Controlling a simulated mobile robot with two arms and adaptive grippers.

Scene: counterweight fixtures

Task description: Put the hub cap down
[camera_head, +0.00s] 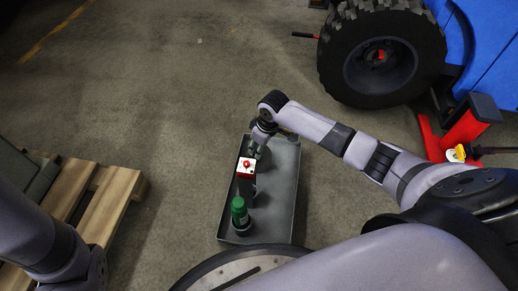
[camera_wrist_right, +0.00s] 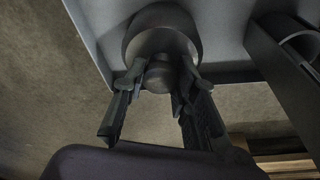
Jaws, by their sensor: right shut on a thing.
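The hub cap is a dark grey round piece with a central knob; it shows in the right wrist view (camera_wrist_right: 161,22). My right gripper (camera_wrist_right: 161,76) is shut on its knob. The hub cap is over the grey metal tray (camera_head: 286,190), near one of its walls; I cannot tell whether it touches the tray floor. In the head view my right gripper (camera_head: 259,143) is at the tray's far end, small and partly hidden by my wrist, and the hub cap is hard to make out there. My left arm shows at the left edge, but its gripper is out of view.
The tray's right side is bare. A wooden pallet (camera_head: 112,200) lies left, a big tyre (camera_head: 335,62) and a red stand (camera_head: 462,130) right. Open floor lies beyond the tray.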

